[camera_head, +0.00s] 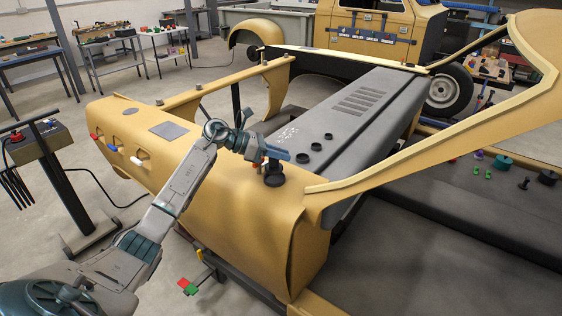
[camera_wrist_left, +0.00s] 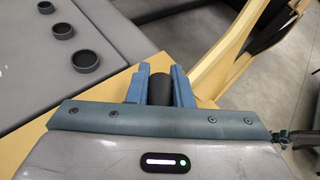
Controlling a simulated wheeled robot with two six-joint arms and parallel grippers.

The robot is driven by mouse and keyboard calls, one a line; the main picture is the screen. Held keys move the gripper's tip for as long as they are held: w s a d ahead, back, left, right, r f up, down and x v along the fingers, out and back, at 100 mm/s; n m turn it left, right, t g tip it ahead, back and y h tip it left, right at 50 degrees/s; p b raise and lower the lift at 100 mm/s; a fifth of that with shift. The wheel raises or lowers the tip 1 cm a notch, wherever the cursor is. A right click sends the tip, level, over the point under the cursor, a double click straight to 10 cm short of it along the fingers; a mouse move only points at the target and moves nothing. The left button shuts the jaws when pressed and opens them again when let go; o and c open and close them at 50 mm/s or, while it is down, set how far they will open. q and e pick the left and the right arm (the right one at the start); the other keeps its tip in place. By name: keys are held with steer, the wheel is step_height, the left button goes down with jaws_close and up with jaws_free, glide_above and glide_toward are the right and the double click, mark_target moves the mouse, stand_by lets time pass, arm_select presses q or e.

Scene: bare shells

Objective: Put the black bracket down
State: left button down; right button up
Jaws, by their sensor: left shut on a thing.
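My left gripper (camera_head: 282,155) reaches in from the left over the tan body panel (camera_head: 235,205). Its blue fingers are shut on a dark, rounded piece, which I take to be the black bracket (camera_head: 273,175). In the left wrist view the bracket (camera_wrist_left: 160,90) shows as a dark cylinder between the two blue fingertips (camera_wrist_left: 160,88). In the head view it hangs below the fingers, close over the tan panel near the grey panel's edge. I cannot tell whether it touches the surface. My right gripper is not in view.
Several black rings (camera_head: 316,147) sit on the grey vented panel (camera_head: 345,110) just right of the gripper. A tan curved frame (camera_head: 430,150) rises on the right. A dark bench (camera_head: 450,230) with small coloured parts and a black knob (camera_head: 548,177) lies beyond it, its near part clear.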

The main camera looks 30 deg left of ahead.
mark_target(281, 165)
arm_select(q)
steer(key=shift+w+r, duration=0.1)
steer(key=shift+w, duration=0.2)
steer(key=shift+f, duration=1.85)
